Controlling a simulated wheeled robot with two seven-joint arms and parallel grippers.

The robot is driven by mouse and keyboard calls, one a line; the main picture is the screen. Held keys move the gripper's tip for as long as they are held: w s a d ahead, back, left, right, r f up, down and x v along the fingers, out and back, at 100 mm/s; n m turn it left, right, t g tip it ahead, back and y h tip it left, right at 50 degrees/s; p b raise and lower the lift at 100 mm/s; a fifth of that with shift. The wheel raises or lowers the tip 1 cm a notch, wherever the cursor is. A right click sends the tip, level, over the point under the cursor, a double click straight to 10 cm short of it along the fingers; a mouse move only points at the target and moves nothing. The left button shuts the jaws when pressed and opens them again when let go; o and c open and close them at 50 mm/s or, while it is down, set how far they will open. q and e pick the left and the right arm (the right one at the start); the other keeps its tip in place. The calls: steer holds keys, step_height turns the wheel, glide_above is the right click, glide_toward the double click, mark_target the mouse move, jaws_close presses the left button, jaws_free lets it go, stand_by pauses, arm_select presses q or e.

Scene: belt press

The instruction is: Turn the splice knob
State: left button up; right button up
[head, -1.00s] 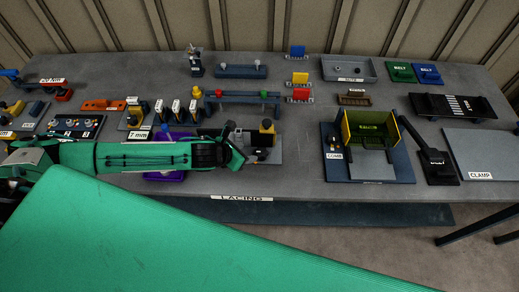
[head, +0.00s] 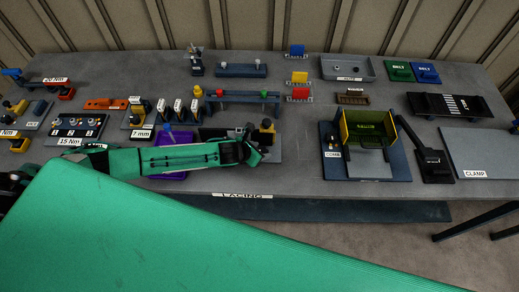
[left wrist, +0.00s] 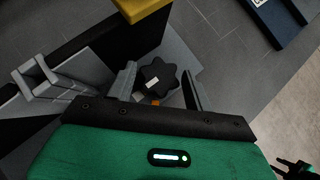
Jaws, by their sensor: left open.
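The splice knob (left wrist: 158,76) is a black star-shaped knob with a small white mark, seen from above in the left wrist view. My left gripper (left wrist: 158,88) is open, with one finger on each side of the knob. I cannot tell whether either finger touches it. A bit of orange shows below the knob, close to my gripper body. In the head view my left gripper (head: 254,150) is over the front of the bench, at a dark station with a yellow-topped part (head: 267,125); the knob is hidden there.
A black wall (left wrist: 110,55) and a yellow block (left wrist: 143,7) stand close to the knob. A purple tray (head: 168,174) lies under my left arm. The comb station (head: 365,165) stands to the right, with bare grey bench between. The bench's front edge is near.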

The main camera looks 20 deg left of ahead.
arm_select(q)
steer(key=c, duration=0.7)
steer(key=shift+d+n+y, duration=0.15)
steer(key=shift+n+y, duration=0.15)
steer(key=shift+n, duration=0.1)
steer(key=n+t+y, duration=0.1)
steer(key=n+y, duration=0.1)
steer(key=n, duration=0.1)
steer(key=shift+s+d, duration=0.1)
steer(key=shift+d, duration=0.05)
steer(key=n+y, duration=0.4)
steer(key=n, duration=0.1)
steer(key=shift+d+r, duration=0.1)
steer(key=shift+d, duration=0.15)
steer(key=n+y, duration=0.1)
steer(key=n, duration=0.1)
steer(key=n+g+y, duration=0.1)
steer(key=n, duration=0.1)
steer(key=n+g+y, duration=0.1)
steer(key=y, duration=0.1)
steer(key=shift+w+d+n, duration=0.25)
steer(key=shift+n, duration=0.15)
steer(key=n+g+y, duration=0.1)
steer(key=n+g, duration=0.1)
steer(key=n+g+y, duration=0.1)
steer(key=n+g, duration=0.1)
steer(key=n, duration=0.1)
steer(key=shift+w+n, duration=0.2)
steer(key=shift+n, duration=0.1)
